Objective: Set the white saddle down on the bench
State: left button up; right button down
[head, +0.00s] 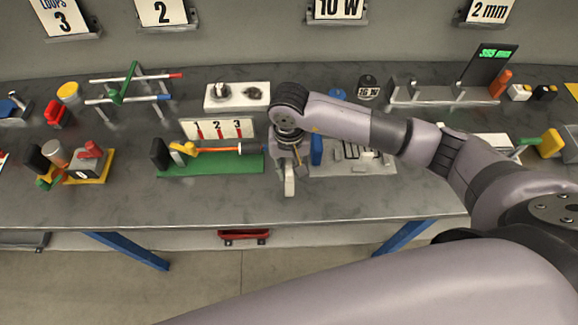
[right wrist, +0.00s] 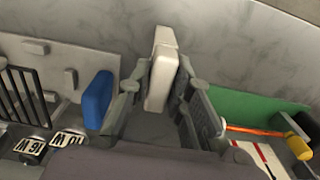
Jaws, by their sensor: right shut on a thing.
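The white saddle (head: 289,182) is a small white block. It is between the fingers of my right gripper (head: 287,165), which is shut on it over the front part of the grey bench (head: 215,204). In the right wrist view the saddle (right wrist: 161,75) sticks out past the fingertips of the right gripper (right wrist: 165,88), with the bare grey bench top behind it. I cannot tell whether the saddle touches the bench. My left gripper is not in view.
A green board (head: 190,168) with an orange rod lies left of the gripper. A light plate (head: 375,168) with a blue block (head: 316,150) lies to the right. A white plate (head: 222,101) lies behind. The bench's front strip is clear.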

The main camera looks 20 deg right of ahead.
jog(key=shift+f, duration=0.85)
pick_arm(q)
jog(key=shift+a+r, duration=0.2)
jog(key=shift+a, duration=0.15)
pick_arm(e)
jog(key=shift+f, duration=0.2)
jog(key=c, duration=1.4)
grip_release()
jog(key=shift+c, duration=0.2)
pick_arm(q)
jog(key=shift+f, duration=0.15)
pick_arm(e)
jog(key=shift+r, duration=0.1)
